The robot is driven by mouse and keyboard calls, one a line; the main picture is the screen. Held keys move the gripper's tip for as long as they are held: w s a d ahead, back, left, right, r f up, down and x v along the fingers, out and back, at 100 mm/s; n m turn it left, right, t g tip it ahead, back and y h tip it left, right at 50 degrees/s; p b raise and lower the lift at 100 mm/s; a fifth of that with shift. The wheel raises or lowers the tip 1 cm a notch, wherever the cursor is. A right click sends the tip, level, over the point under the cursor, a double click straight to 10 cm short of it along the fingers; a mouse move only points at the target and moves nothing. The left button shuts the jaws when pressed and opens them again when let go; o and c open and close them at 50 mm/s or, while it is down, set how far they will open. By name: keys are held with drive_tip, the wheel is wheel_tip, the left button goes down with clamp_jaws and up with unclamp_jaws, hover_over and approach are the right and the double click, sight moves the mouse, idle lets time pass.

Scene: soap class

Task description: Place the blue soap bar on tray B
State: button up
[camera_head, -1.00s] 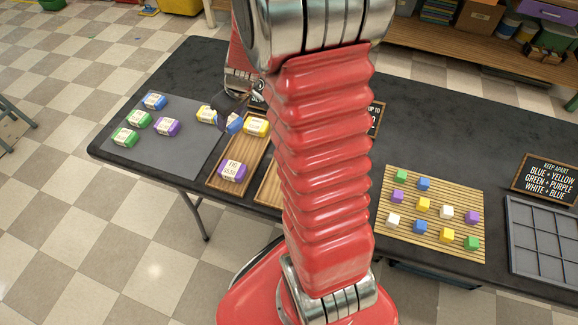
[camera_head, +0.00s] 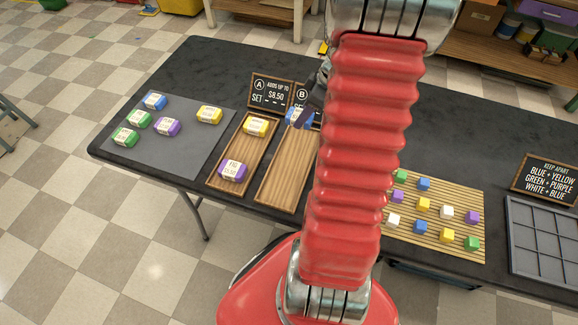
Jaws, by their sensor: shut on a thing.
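A blue soap bar (camera_head: 293,116) is held by my gripper (camera_head: 301,118), which is shut on it. The bar is at the far end of tray B (camera_head: 273,192), a long wooden tray with a dark sign marked B (camera_head: 301,95) behind it. I cannot tell whether the bar touches the tray.
A grey mat (camera_head: 190,150) at left holds several wrapped bars, among them another blue bar (camera_head: 154,101) and a yellow bar (camera_head: 209,115). A sign marked A (camera_head: 270,94) stands behind tray A. A slatted board (camera_head: 436,233) with small cubes and a grey divided tray (camera_head: 512,232) lie at right.

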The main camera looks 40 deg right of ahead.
drive_tip(key=shift+s+d, duration=0.3)
drive_tip(key=shift+f, duration=3.1)
drive_tip(key=shift+f, duration=0.15)
drive_tip(key=shift+f, duration=1.75)
drive_tip(key=o, duration=1.2)
